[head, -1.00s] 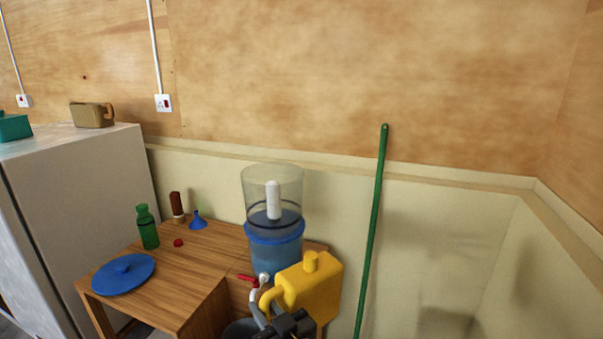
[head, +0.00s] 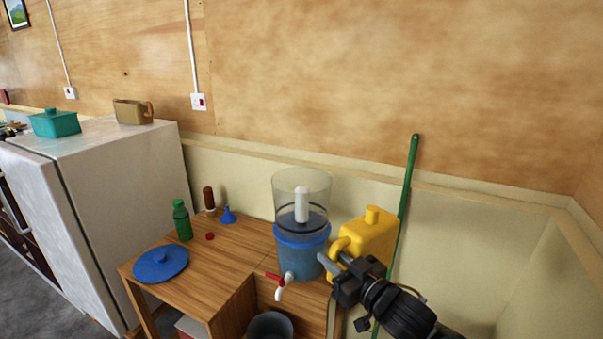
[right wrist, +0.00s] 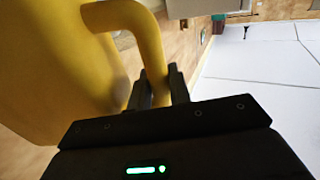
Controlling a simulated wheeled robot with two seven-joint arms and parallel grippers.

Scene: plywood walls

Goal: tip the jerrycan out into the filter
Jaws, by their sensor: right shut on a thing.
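The yellow jerrycan (head: 368,236) is upright, beside the filter at its right. My right gripper (head: 334,266) is shut on the jerrycan's handle; in the right wrist view the handle (right wrist: 150,50) runs down between the fingers (right wrist: 158,88). The filter (head: 302,250) has a clear, open-topped upper chamber (head: 315,190) with a white candle (head: 301,204) inside, a blue lower part and a tap with a red lever (head: 275,279). The jerrycan's spout is a little below the filter's rim. The filter's blue lid (head: 161,264) lies on the table. My left gripper is not in view.
The wooden table (head: 228,262) also holds a green bottle (head: 182,220), a brown-topped brush (head: 209,199), a blue funnel (head: 229,214) and a red cap (head: 210,236). A dark bucket (head: 270,326) stands below the tap. A green pole (head: 409,180) leans on the wall behind the jerrycan.

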